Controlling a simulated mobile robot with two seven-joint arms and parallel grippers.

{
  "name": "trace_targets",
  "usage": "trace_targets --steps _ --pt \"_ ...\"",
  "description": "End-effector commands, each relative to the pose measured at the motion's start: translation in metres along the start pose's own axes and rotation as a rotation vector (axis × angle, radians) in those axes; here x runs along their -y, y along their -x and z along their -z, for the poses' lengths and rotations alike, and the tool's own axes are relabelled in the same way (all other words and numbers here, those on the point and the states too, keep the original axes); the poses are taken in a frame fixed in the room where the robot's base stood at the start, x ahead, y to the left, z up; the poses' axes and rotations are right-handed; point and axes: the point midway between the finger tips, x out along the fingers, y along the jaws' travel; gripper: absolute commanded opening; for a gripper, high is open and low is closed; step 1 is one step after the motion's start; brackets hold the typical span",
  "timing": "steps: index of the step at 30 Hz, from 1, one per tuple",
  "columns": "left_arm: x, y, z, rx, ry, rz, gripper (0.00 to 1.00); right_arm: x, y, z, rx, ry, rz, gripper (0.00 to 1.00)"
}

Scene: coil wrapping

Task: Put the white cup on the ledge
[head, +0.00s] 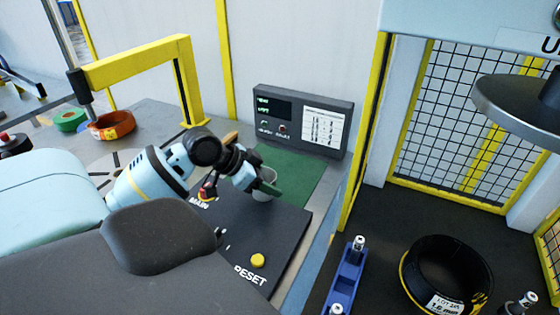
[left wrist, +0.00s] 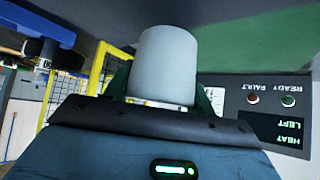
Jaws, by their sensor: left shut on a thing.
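The white cup (head: 265,186) is between the green fingers of my left gripper (head: 268,186) over the green mat (head: 296,172). In the left wrist view the cup (left wrist: 166,62) stands out plain and pale between the two fingers (left wrist: 162,92), which are shut on it. The head view shows only part of the cup; a finger covers some of it. I cannot tell whether its base touches the mat. Which surface is the ledge is not clear from these views. My right gripper is not in view.
A grey control box (head: 303,120) with a screen stands behind the mat. A black panel (head: 240,235) with a yellow RESET button (head: 258,260) lies in front. A yellow frame (head: 135,62) stands left; a black coil (head: 447,272) and blue fixture (head: 347,280) lie right.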

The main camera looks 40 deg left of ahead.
Motion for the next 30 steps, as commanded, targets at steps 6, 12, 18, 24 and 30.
trace_targets --steps 6,12,18,24,30 --pt "0.032 -0.016 0.012 -0.002 0.004 0.001 0.29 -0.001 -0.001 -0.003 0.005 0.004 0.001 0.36" --pt "0.063 -0.031 0.023 -0.002 0.004 0.002 0.29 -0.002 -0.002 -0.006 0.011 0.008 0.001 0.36" --pt "0.092 -0.047 0.033 -0.002 0.004 0.000 0.29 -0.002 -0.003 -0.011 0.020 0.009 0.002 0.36" --pt "0.117 -0.060 0.041 -0.001 0.005 0.000 0.29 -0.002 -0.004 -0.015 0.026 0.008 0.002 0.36" --pt "0.127 -0.064 0.044 0.001 0.001 0.000 0.29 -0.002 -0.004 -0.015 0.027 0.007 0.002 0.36"
